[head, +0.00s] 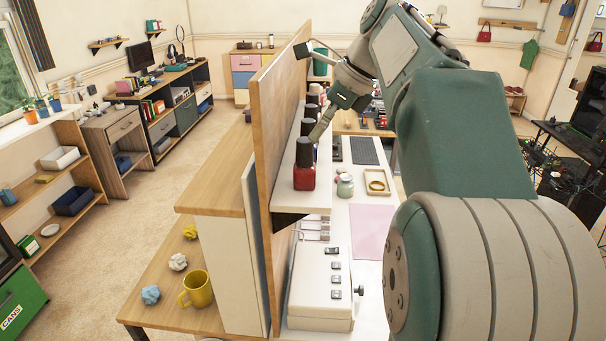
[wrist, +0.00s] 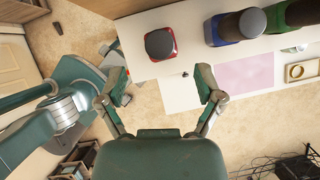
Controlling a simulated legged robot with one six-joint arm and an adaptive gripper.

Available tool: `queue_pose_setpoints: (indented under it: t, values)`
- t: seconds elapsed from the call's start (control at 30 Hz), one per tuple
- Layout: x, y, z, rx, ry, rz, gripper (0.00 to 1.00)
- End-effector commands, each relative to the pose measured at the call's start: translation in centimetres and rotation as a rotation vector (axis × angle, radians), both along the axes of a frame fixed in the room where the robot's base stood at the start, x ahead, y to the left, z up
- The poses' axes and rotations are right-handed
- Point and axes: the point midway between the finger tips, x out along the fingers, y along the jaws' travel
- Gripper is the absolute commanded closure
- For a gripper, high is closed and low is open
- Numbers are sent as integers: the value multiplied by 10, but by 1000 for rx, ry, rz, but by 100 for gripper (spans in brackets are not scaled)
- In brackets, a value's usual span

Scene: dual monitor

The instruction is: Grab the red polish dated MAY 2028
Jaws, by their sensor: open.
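A red polish bottle (head: 304,178) with a black cap stands upright at the near end of a narrow white shelf (head: 300,203). Its cap shows from above in the wrist view, with red glass (wrist: 174,54) around it. I cannot read any date on it. A blue bottle (wrist: 214,41) and a green bottle (wrist: 272,25) stand farther along the shelf. More dark-capped bottles (head: 312,98) stand behind in the head view, partly hidden. My gripper (wrist: 160,80) is open and empty, with its fingers apart just short of the red bottle in the wrist view.
A wooden panel (head: 277,110) backs the shelf. Below are a white box with switches (head: 318,290), a pink sheet (head: 369,231), a small jar (head: 345,187) and a framed tray (head: 388,183). A yellow mug (head: 197,289) stands left of the panel.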

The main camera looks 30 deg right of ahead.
Motion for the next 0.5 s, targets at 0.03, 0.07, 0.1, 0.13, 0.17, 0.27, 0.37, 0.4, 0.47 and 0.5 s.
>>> queue_pose_setpoints:
  t: [0.03,0.07,0.1,0.13,0.17,0.27,0.37,0.4,0.47,0.5]
  values:
    - [2,4,-6,0,2,2,15]
    - [3,5,-9,-1,1,2,15]
    - [4,6,-11,-2,-1,1,15]
    - [5,7,-13,-2,-1,1,15]
    - [6,8,-15,-2,0,3,15]
    - [11,12,-23,-2,0,3,15]
    - [18,19,-37,-2,1,4,15]
    - [21,21,-42,-2,1,3,15]
    - [24,23,-49,-2,0,3,15]
    - [25,25,-53,-2,0,3,15]
